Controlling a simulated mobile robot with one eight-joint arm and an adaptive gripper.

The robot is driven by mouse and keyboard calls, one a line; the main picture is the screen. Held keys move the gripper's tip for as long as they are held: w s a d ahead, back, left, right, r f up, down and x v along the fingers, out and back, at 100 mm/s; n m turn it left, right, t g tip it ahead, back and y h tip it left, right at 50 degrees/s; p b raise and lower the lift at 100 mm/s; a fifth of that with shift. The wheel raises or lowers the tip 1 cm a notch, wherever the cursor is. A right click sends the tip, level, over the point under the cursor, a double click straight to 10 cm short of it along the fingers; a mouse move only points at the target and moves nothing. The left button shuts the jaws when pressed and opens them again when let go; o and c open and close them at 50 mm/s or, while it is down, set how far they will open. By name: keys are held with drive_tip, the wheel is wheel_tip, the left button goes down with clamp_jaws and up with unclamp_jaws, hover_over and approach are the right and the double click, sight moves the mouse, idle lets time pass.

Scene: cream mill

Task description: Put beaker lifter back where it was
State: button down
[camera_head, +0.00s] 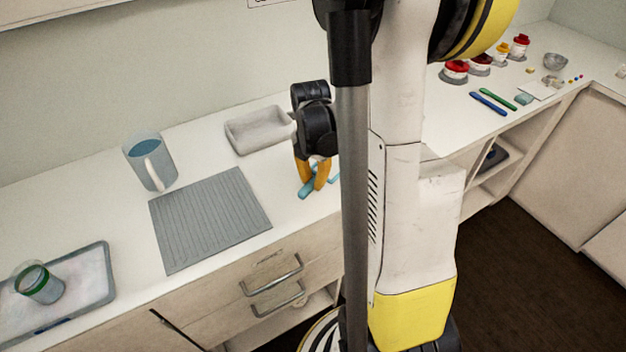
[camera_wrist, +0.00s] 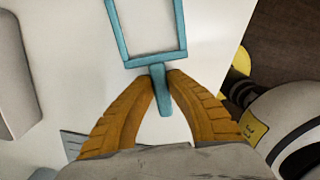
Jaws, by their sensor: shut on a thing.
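The beaker lifter (camera_wrist: 149,59) is a light blue frame with a short handle. My gripper (camera_wrist: 161,85) is shut on the handle in the wrist view, with an orange finger on each side. In the head view, my gripper (camera_head: 316,186) points down at the counter near its front edge. Parts of the beaker lifter (camera_head: 306,190) show around the fingertips there, at or just above the counter. My arm column hides what lies just to the right. I cannot tell whether the lifter touches the counter.
Left of my gripper are a grey tray (camera_head: 236,138), a ribbed grey mat (camera_head: 208,222) and a jug (camera_head: 150,160). A green-banded beaker (camera_head: 40,284) stands in a shallow tray (camera_head: 104,262) at far left. Red-lidded jars (camera_head: 456,70) and pens (camera_head: 489,103) sit at right.

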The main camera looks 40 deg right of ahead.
sight(312, 181)
drive_tip(key=c, duration=1.4)
unclamp_jaws()
drive_tip(key=shift+f, duration=0.1)
drive_tip(key=shift+c, duration=0.2)
wheel_tip(312, 181, up, 12)
drive_tip(key=p, duration=0.5)
drive_tip(key=s+a+r+m+t, duration=0.2)
drive_tip(key=a+r+m+t, duration=0.1)
drive_tip(key=a+m, duration=0.7)
drive_tip(key=s+a+r+m+t, duration=0.3)
drive_tip(key=a+r+m, duration=0.3)
drive_tip(key=a+m, duration=0.3)
drive_tip(key=a+t, duration=0.1)
drive_tip(key=a, duration=0.2)
drive_tip(key=shift+a+m, duration=0.25)
drive_tip(key=shift+m, duration=0.15)
